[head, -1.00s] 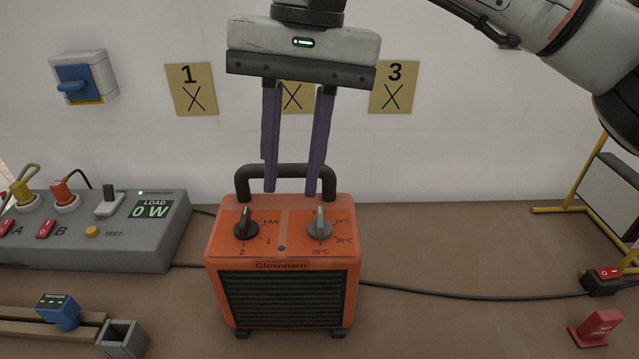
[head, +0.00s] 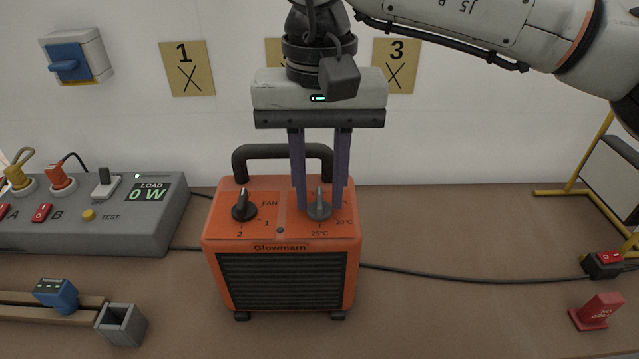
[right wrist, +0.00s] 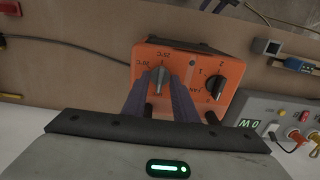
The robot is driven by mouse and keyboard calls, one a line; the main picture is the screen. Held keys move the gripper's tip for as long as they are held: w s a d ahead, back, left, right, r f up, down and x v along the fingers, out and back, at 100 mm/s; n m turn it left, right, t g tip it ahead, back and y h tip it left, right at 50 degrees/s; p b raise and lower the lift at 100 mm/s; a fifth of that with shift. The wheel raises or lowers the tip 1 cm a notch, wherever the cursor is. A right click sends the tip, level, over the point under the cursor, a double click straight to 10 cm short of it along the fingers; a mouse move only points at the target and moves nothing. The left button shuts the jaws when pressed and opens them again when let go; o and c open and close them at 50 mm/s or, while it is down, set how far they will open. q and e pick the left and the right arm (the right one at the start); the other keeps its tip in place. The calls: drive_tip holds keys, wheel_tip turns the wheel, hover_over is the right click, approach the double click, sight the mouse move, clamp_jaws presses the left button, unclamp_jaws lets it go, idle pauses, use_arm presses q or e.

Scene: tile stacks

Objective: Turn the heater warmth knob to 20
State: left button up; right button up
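The orange heater (head: 283,262) stands on the bench with two knobs on its sloped top. The grey warmth knob (head: 319,206) is on the right, with 20°C and 25°C marks beside it; the pointer's exact setting is hard to read. It also shows in the right wrist view (right wrist: 158,80). My right gripper (head: 322,207) points down over it, open, with one dark finger on either side of the knob. Whether the fingers touch it, I cannot tell. The fingers partly hide the labels. My left gripper is not in view.
The black fan knob (head: 244,206) sits close on the left, and the heater's dark handle (head: 240,165) rises behind. A grey load panel (head: 130,232) reading 0 W stands at left. A black cable (head: 470,278) runs right to a red switch (head: 608,258). The bench right of the heater is mostly clear.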

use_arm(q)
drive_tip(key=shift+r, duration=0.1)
use_arm(e)
clamp_jaws()
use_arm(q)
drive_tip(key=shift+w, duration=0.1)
use_arm(e)
drive_tip(key=shift+m, duration=0.4)
drive_tip(key=m, duration=0.4)
drive_tip(key=shift+m, duration=0.3)
drive_tip(key=m+b, duration=0.1)
drive_tip(key=m, duration=0.4)
drive_tip(key=shift+m, duration=0.3)
drive_tip(key=m, duration=0.4)
drive_tip(key=shift+m+b, duration=0.3)
drive_tip(key=shift+b, duration=0.05)
drive_tip(key=m, duration=0.3)
drive_tip(key=shift+b, duration=0.3)
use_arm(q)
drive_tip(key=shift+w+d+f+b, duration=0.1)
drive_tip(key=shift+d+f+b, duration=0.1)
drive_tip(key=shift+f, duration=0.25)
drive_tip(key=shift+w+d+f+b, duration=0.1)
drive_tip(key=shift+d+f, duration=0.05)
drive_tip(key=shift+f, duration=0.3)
use_arm(e)
drive_tip(key=m, duration=0.5)
drive_tip(key=shift+r, duration=0.1)
